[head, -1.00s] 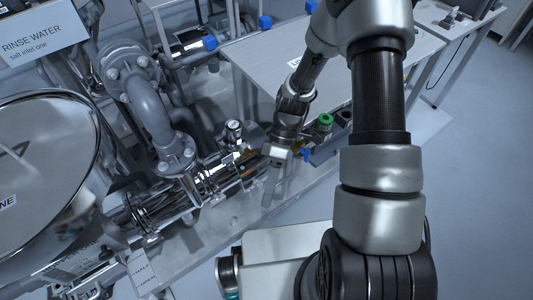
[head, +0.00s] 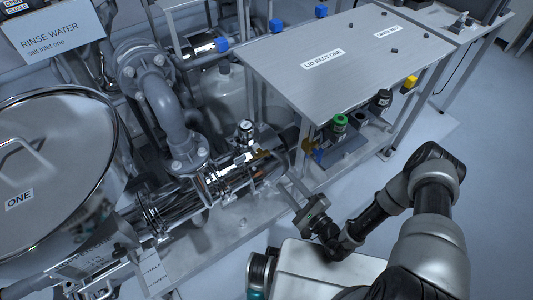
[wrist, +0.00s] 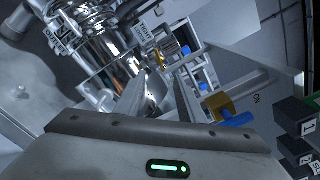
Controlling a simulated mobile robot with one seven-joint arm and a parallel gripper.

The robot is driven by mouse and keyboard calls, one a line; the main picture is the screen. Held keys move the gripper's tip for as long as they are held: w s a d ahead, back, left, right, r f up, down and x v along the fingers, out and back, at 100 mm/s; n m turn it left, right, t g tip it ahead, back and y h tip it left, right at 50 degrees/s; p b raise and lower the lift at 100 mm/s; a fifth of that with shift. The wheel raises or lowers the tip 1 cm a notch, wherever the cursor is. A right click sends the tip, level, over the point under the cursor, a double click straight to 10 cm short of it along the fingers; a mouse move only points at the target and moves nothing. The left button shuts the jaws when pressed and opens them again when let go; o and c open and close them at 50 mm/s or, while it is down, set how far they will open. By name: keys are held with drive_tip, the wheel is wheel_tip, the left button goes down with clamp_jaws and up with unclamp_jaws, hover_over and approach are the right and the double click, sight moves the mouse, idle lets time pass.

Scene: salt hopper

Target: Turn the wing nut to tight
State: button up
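My gripper (head: 285,181) is low at the front of the bench, its fingers pointing up and left toward the shiny steel pipe assembly (head: 215,183). In the wrist view my gripper (wrist: 161,82) has its two fingers apart, with nothing held between them. The pipe assembly (wrist: 118,62) lies beyond and left of the fingers there. A small brass part (head: 259,153) sits on the pipe near a round gauge-like fitting (head: 246,128).
A brass fitting (wrist: 220,105) with a blue handle (wrist: 237,120) is right of the fingers. A grey table (head: 345,60) and a rack with a green-topped part (head: 340,122) stand behind. The steel hopper lid (head: 60,150) is at left. Floor at right is open.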

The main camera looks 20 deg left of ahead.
sight(263, 156)
drive_tip(key=b+x, duration=0.2)
drive_tip(key=x, duration=1.4)
drive_tip(key=shift+a+b, duration=0.15)
drive_tip(key=shift+b, duration=0.2)
